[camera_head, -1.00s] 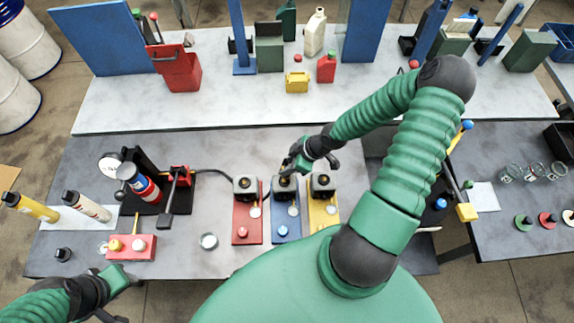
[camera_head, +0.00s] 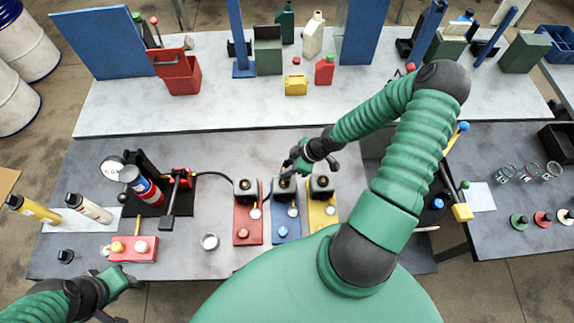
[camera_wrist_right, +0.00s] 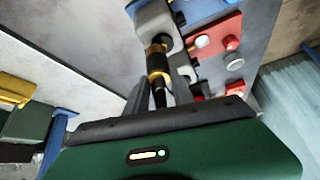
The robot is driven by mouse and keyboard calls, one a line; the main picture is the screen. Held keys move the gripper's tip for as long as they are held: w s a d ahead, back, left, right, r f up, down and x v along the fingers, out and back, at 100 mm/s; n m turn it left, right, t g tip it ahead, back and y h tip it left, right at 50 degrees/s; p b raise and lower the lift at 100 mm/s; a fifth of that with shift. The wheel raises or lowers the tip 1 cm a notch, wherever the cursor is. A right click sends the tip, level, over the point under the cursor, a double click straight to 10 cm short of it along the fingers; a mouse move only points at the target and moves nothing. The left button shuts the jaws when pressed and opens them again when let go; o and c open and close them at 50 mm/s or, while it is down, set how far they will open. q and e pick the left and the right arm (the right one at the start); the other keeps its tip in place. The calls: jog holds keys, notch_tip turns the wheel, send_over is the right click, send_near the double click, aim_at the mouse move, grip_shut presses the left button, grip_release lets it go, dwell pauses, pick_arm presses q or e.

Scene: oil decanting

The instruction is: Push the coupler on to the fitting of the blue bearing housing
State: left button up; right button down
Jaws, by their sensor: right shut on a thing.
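The blue bearing housing is a grey block on a blue base plate (camera_head: 286,226), between a red and a yellow one. My right gripper (camera_head: 295,164) is over its block, shut on the coupler (camera_wrist_right: 157,62). In the right wrist view the coupler is a brass and black cylinder between my fingers (camera_wrist_right: 160,92), with its far end at the grey block (camera_wrist_right: 154,22). The fitting is hidden behind the coupler, and I cannot tell how far the coupler sits on it. My left gripper (camera_head: 124,296) is at the lower left, empty, its fingers apart.
The red housing (camera_head: 248,224) and yellow housing (camera_head: 317,218) stand close on either side. A black hose (camera_head: 214,174) runs from the grease pump (camera_head: 177,185) towards the housings. A round tin (camera_head: 209,242) and a red button box (camera_head: 134,248) are left of them.

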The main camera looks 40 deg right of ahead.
jog(key=shift+a+r, duration=0.15)
jog(key=shift+a, duration=0.2)
jog(key=shift+a+r, duration=0.1)
jog(key=shift+a, duration=0.35)
jog(key=shift+d, duration=0.1)
jog(key=shift+s+d+f, duration=0.1)
jog(key=shift+d+f, duration=0.1)
jog(key=shift+d, duration=0.3)
jog(key=shift+a+f, duration=0.25)
jog(key=shift+a, duration=0.25)
pick_arm(q)
jog(key=shift+a+f, duration=0.1)
jog(key=shift+a, duration=0.75)
jog(key=shift+s+d, duration=0.1)
jog(key=shift+d, duration=0.15)
pick_arm(e)
jog(key=shift+d, duration=0.25)
